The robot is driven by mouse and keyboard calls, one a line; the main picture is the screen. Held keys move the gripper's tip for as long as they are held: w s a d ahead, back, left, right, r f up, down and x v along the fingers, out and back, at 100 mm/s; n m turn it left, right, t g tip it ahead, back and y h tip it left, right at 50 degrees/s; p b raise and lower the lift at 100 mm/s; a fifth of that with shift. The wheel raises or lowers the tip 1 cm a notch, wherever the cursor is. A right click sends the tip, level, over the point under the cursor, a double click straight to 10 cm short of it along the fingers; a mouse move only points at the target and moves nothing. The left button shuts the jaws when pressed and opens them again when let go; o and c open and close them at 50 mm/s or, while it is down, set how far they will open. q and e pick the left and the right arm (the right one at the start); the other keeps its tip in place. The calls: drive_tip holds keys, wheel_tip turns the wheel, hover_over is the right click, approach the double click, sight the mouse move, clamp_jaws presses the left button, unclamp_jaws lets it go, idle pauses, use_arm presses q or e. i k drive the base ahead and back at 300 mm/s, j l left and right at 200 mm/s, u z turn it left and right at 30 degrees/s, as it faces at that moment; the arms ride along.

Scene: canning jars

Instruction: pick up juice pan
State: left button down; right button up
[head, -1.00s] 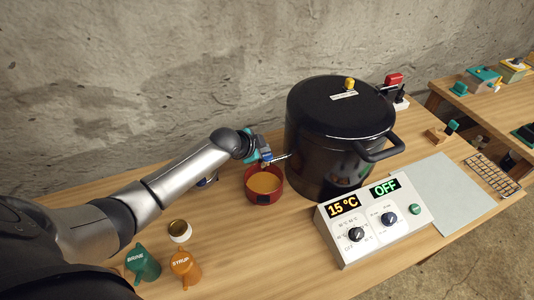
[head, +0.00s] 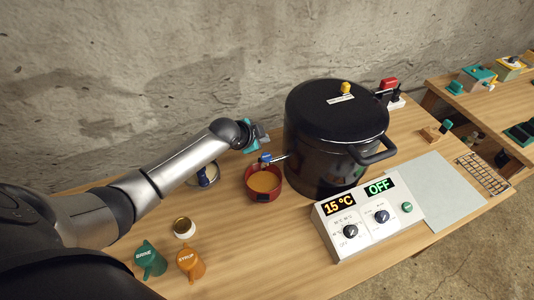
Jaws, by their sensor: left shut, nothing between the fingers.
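The juice pan seems to be the small red pan (head: 250,183) with orange liquid in it. It stands upright on the table, left of the large black pot (head: 310,152). A blue piece and a thin metal rod show at its back rim. My left gripper (head: 262,134) is above and behind the pan, apart from it. It is shut and empty. My right gripper is not in view.
A control box (head: 362,238) reads 15 °C and OFF, in front of the pot. A round container (head: 208,172) is partly behind my arm. Bare table lies in front of the pan.

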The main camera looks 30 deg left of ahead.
sight(265, 187)
drive_tip(key=k+l, duration=0.5)
drive_tip(key=k, duration=0.15)
drive_tip(key=k+l, duration=0.5)
drive_tip(key=k, duration=0.2)
